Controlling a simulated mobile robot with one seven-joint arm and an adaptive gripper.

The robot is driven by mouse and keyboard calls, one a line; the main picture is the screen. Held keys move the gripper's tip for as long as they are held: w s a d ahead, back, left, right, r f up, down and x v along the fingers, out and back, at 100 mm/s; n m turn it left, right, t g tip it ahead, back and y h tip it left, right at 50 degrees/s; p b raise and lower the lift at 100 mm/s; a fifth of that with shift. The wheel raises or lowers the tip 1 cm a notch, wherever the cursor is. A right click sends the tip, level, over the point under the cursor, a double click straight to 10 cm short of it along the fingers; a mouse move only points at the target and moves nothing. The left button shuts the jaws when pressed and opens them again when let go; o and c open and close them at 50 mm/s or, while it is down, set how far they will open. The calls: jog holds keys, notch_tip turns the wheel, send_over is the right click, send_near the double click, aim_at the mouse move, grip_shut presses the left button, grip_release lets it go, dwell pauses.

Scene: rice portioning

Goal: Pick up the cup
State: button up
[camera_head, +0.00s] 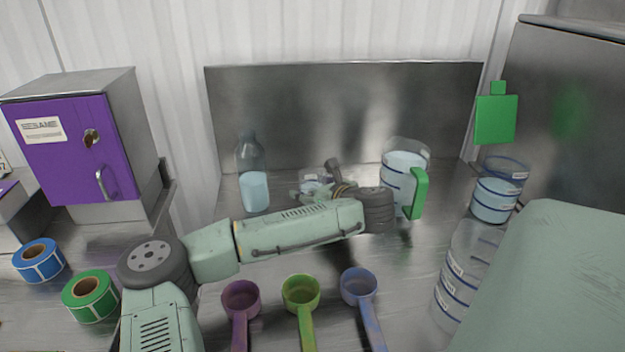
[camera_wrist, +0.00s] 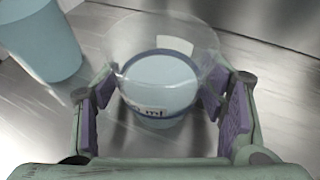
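A clear cup with pale blue contents, a blue band and a white label (camera_wrist: 175,45) is between the two fingers of my gripper (camera_wrist: 160,98) in the wrist view. The fingers are spread apart, one on each side of the cup. Their purple pads are very close to its wall, and I cannot tell whether they touch it. The cup looks upright. In the head view the cup (camera_head: 313,176) shows partly behind my arm, and my gripper (camera_head: 318,190) is at it, mostly hidden by my wrist.
A bottle (camera_head: 254,190) stands left of the cup and a green-handled jug (camera_head: 398,180) right of it. Banded clear containers (camera_head: 495,195) stand at the right. Purple (camera_head: 240,297), green (camera_head: 301,292) and blue scoops (camera_head: 359,285) lie in front. A metal panel (camera_head: 340,110) rises behind.

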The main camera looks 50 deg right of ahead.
aim_at(306, 177)
jog(key=c, duration=1)
jog(key=shift+r, duration=0.15)
jog(key=shift+r+b, duration=0.85)
jog(key=shift+r, duration=0.55)
jog(key=shift+s+a+r, duration=0.15)
jog(key=shift+s+r, duration=0.05)
jog(key=shift+s+a+r+b, duration=0.25)
jog(key=shift+s+a+b, duration=0.4)
jog(key=shift+s+a, duration=1.15)
jog(key=shift+s+a+r+b, duration=0.3)
jog(key=shift+s+a+b, duration=0.35)
jog(key=shift+s+a, duration=1.15)
jog(key=shift+s+a+r+b, duration=0.25)
jog(key=shift+s+a+b, duration=0.6)
jog(key=shift+a, duration=1.75)
